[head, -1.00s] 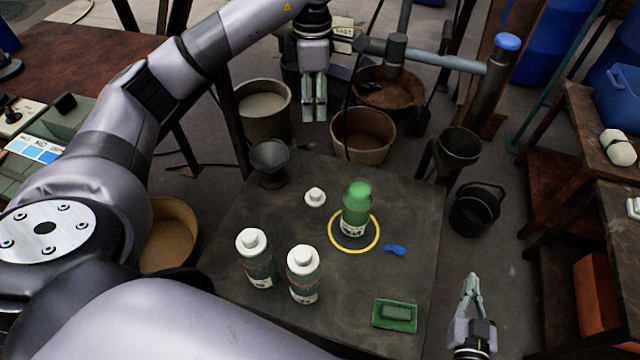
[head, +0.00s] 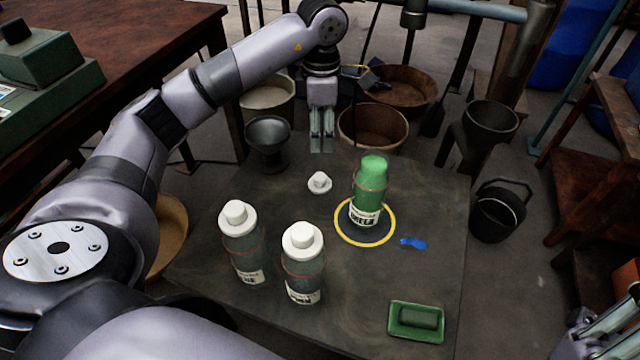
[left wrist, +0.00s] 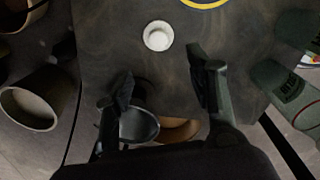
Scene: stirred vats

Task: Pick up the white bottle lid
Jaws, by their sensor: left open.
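A loose white bottle lid (head: 319,183) lies on the dark table (head: 345,290), behind and left of the green bottle (head: 368,195). In the left wrist view the lid (left wrist: 158,36) is fully visible, ahead of the fingers. My left gripper (head: 322,143) points down beyond the lid, near the table's far edge. It is open and empty; in the wrist view its fingers (left wrist: 163,80) stand apart and do not touch the lid. My right gripper (head: 592,328) is partly cut off at the lower right corner, away from the lid.
Two white-capped bottles (head: 242,245) (head: 302,265) stand at the table's front left. The green bottle stands in a yellow ring (head: 365,241). A blue scrap (head: 413,243) and green dish (head: 416,335) lie right. A dark pot (head: 267,145) stands left of my left gripper.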

